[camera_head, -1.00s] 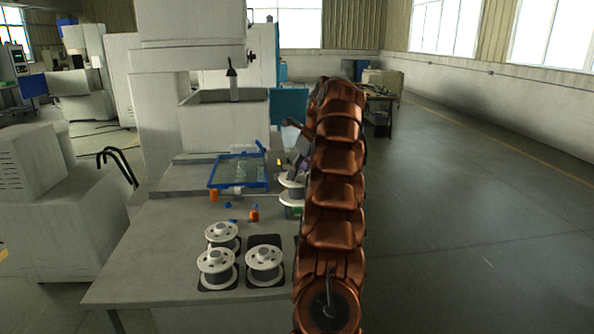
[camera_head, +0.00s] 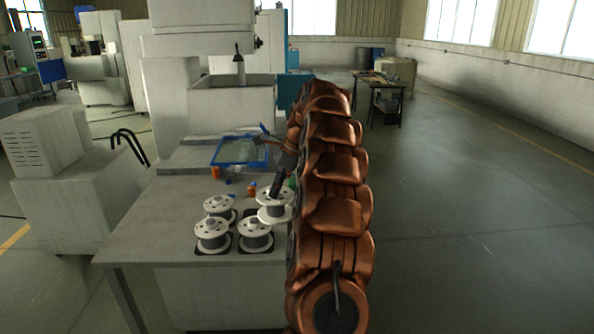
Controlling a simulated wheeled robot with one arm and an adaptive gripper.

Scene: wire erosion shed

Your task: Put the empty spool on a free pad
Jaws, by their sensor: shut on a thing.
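My gripper (camera_head: 276,189) is shut on a white-flanged spool (camera_head: 268,216) and holds it upright from above, at the right end of the spool group. Three similar spools stand on dark pads on the grey table: one at the back left (camera_head: 219,205), one at the front left (camera_head: 212,236) and one at the front right (camera_head: 255,236). The held spool is behind and slightly right of the front right one, by the back right pad. It hides most of that pad, and I cannot tell whether it touches it. My arm covers the spool's right side.
A blue-framed tray (camera_head: 214,160) lies farther back on the table (camera_head: 160,222). Small orange pieces (camera_head: 215,172) and blue bits lie between it and the spools. A large pale machine (camera_head: 205,100) stands behind. The table's left part is clear.

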